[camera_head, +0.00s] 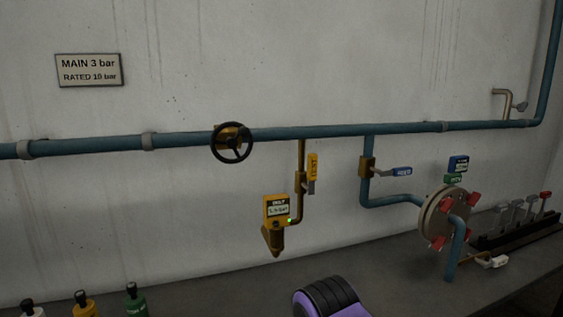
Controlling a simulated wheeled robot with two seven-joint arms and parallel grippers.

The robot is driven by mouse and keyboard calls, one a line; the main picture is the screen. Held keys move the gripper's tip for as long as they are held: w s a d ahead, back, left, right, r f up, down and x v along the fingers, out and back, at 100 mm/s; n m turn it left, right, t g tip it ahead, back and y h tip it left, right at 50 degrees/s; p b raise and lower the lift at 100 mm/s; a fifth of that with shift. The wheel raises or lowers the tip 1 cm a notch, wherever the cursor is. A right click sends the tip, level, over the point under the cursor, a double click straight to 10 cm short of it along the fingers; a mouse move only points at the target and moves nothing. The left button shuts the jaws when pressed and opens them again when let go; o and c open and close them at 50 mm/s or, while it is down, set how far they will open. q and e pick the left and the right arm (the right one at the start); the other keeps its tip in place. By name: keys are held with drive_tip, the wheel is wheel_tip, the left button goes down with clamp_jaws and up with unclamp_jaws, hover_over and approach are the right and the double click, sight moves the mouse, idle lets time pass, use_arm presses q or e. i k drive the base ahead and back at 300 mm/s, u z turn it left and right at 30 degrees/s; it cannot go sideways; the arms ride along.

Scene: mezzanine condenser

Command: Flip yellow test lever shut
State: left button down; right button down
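The yellow test lever (312,165) stands upright beside a small brass valve (300,182). The valve sits on a thin brass pipe that drops from the blue main pipe (270,134). The lever handle lies about parallel to that pipe, and a short grey piece hangs below the handle. Below left, the brass pipe ends at a yellow gauge unit (277,209) with a small display and a green light. The display digits are too small to read surely. Neither of my grippers is in view, and nothing touches the lever.
A black handwheel (232,142) is left of the lever. A blue-handled lever (400,171) is to its right, then a round flange (440,217) with red clamps. A rack of small levers (516,219) is far right. Several capped bottles (84,304) stand lower left.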

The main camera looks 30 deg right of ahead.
sight(312, 157)
drive_tip(key=z, duration=0.05)
drive_tip(key=k, duration=0.65)
drive_tip(key=z, duration=0.95)
drive_tip(key=i, duration=0.25)
